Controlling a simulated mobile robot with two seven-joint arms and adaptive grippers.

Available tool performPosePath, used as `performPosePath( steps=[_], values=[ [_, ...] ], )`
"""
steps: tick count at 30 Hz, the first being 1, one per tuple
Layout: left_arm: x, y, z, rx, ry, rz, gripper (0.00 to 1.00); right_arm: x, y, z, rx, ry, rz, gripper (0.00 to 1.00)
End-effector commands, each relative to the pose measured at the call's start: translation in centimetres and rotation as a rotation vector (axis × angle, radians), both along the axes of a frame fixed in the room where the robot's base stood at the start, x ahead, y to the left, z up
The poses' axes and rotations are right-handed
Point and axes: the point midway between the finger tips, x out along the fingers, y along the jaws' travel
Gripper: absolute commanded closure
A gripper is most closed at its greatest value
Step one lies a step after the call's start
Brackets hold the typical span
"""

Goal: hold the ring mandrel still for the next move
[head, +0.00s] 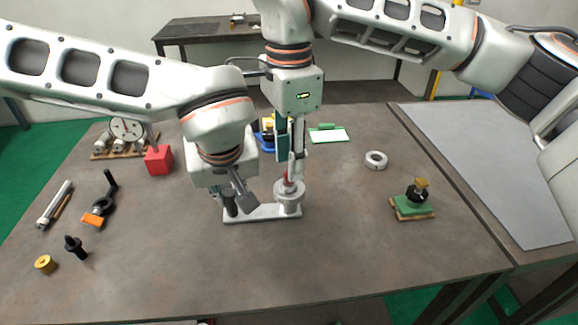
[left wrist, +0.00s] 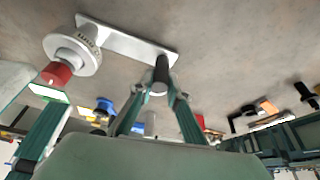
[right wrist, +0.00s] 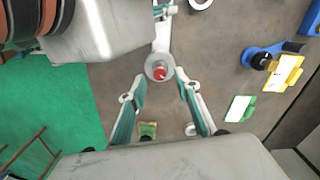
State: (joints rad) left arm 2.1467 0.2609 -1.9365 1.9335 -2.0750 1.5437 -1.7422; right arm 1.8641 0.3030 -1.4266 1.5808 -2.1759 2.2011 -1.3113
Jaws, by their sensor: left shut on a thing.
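The ring mandrel looks to be the pale fixture on the table: a flat base bar (head: 262,212) with a round graduated dial (left wrist: 75,52), a red cap (right wrist: 160,73) on the dial and a dark upright post (left wrist: 161,70) at the other end. My left gripper (head: 232,203) is shut on the dark post; its fingertips (left wrist: 160,94) press both sides. My right gripper (head: 293,160) points down over the red cap. In the right wrist view its fingers are spread apart, with the cap showing between them. Whether they touch the cap cannot be told.
A red block (head: 158,160), an orange-and-black clamp (head: 95,218), a dark plug (head: 75,247) and a brass ring (head: 45,264) lie to the left. A pale ring (head: 376,160) and a green block with a black knob (head: 413,207) stand to the right. The front table is clear.

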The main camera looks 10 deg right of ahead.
Motion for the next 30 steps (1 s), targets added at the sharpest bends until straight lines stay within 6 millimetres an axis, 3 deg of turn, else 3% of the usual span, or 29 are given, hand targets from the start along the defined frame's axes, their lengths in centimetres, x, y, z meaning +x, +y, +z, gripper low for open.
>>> performPosePath(
  steps=[6, 17, 21, 30],
  values=[
    [0.0, 0.0, 0.1, 0.000, -0.001, 0.000, 1.00, 0.0, 0.0, -2.2, 0.001, 0.001, 0.001, 0.68],
    [0.0, 0.0, 0.1, 0.000, -0.001, 0.000, 1.00, 0.0, 0.0, -2.5, 0.000, -0.001, 0.000, 0.68],
    [0.0, 0.0, 0.0, 0.000, -0.001, 0.000, 1.00, 0.0, 0.0, -2.5, 0.000, -0.001, 0.000, 1.00],
    [0.0, 0.0, 0.0, 0.000, -0.001, 0.000, 1.00, 0.0, 0.0, -2.5, 0.000, -0.001, -0.013, 1.00]
  ],
)
